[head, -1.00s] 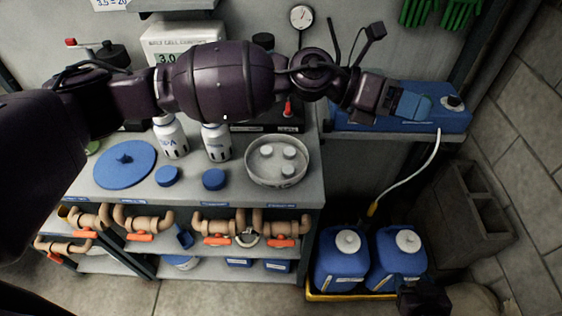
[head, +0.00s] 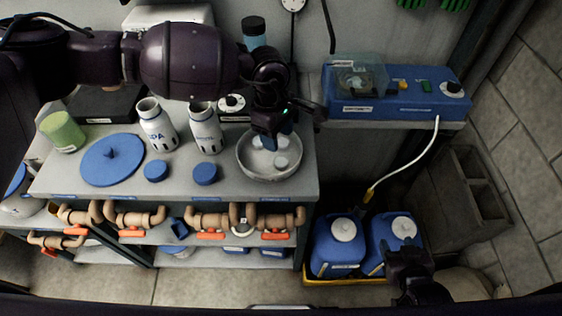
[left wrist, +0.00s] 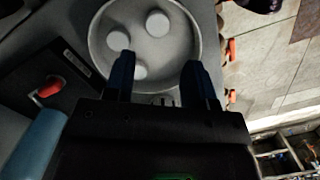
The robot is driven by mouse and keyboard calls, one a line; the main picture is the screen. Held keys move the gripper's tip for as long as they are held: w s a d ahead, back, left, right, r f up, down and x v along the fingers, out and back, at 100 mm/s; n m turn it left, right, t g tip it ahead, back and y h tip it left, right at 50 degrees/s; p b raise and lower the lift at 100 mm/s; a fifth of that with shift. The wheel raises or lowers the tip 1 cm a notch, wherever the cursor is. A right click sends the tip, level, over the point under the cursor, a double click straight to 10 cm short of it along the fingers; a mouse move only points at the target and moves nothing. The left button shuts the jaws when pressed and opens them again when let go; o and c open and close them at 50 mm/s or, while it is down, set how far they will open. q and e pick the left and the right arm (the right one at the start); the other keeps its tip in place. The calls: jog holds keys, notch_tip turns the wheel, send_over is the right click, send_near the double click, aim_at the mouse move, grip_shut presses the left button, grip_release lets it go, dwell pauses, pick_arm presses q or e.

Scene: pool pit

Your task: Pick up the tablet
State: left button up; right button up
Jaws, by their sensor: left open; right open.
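Three white round tablets lie in a shallow grey round dish (head: 263,175) on the bench; one tablet (head: 281,162) shows clearly in the head view, with the others partly behind my gripper. In the left wrist view the tablets sit at the upper left (left wrist: 118,41), the top (left wrist: 158,23) and the lower middle (left wrist: 133,70) of the dish (left wrist: 185,75). My right gripper (head: 402,255) is open at the lower right, near the blue jugs.
Two white bottles (head: 206,130), two blue caps (head: 205,173), a blue lid (head: 112,160) and a green cup (head: 63,132) stand left of the dish. A blue device (head: 395,95) is to the right. Blue jugs (head: 337,245) stand in a yellow tray below.

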aim_at(281, 162)
pick_arm(q)
jog(key=f, duration=0.3)
jog(key=shift+s+d+f, duration=0.15)
jog(key=shift+d+f, duration=0.05)
jog(key=shift+f, duration=0.1)
jog(key=shift+f+p, duration=0.3)
jog(key=shift+f, duration=0.3)
notch_tip(281, 162, down, 3)
jog(key=shift+d+f+p, duration=0.15)
jog(key=shift+p, duration=0.2)
jog(key=shift+f, duration=0.55)
jog(key=shift+c, duration=0.5)
jog(key=c, duration=0.5)
jog(key=shift+c, duration=0.5)
pick_arm(e)
jog(key=shift+r, duration=0.65)
